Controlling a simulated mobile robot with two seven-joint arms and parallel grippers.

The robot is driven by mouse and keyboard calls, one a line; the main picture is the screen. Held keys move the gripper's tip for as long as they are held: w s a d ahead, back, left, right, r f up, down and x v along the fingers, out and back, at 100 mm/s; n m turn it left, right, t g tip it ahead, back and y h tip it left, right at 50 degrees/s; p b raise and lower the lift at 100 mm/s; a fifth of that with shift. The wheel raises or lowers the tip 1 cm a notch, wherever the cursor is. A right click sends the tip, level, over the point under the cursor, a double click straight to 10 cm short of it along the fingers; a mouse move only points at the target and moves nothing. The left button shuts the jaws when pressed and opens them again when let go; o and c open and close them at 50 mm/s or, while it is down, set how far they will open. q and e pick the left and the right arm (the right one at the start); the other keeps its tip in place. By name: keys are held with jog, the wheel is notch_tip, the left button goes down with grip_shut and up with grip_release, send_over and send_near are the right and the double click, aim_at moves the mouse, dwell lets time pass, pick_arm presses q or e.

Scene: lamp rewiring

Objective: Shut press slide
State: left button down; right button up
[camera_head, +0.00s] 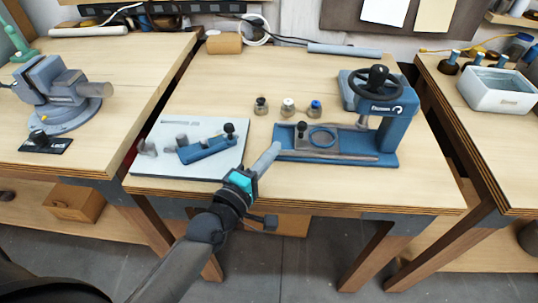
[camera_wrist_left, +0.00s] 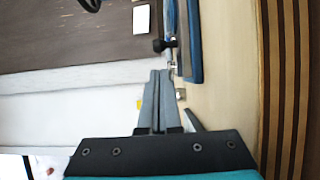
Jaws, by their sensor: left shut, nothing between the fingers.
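The blue press (camera_head: 391,135) stands at the right of the middle workbench, with a black handwheel (camera_head: 376,88) on top. Contact cannot be told. My right gripper is not in view.
A pale board (camera_head: 165,170) with a blue tool (camera_head: 207,149) lies left of the press. Several small jars (camera_head: 288,108) stand behind the slide. A vise (camera_head: 55,95) is on the left bench, a white bin (camera_head: 497,93) on the right bench.

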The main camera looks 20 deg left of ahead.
aim_at(283, 149)
pick_arm(q)
jog(key=w, duration=0.3)
jog(key=w+d, duration=0.1)
jog(key=w, duration=0.1)
jog(key=shift+w+b, duration=0.35)
jog(key=shift+w, duration=0.25)
jog(key=shift+w+d, duration=0.1)
jog(key=shift+w, duration=0.05)
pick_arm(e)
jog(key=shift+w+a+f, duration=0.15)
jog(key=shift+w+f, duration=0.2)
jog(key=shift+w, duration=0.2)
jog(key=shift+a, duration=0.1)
pick_arm(q)
jog(key=shift+d, duration=0.1)
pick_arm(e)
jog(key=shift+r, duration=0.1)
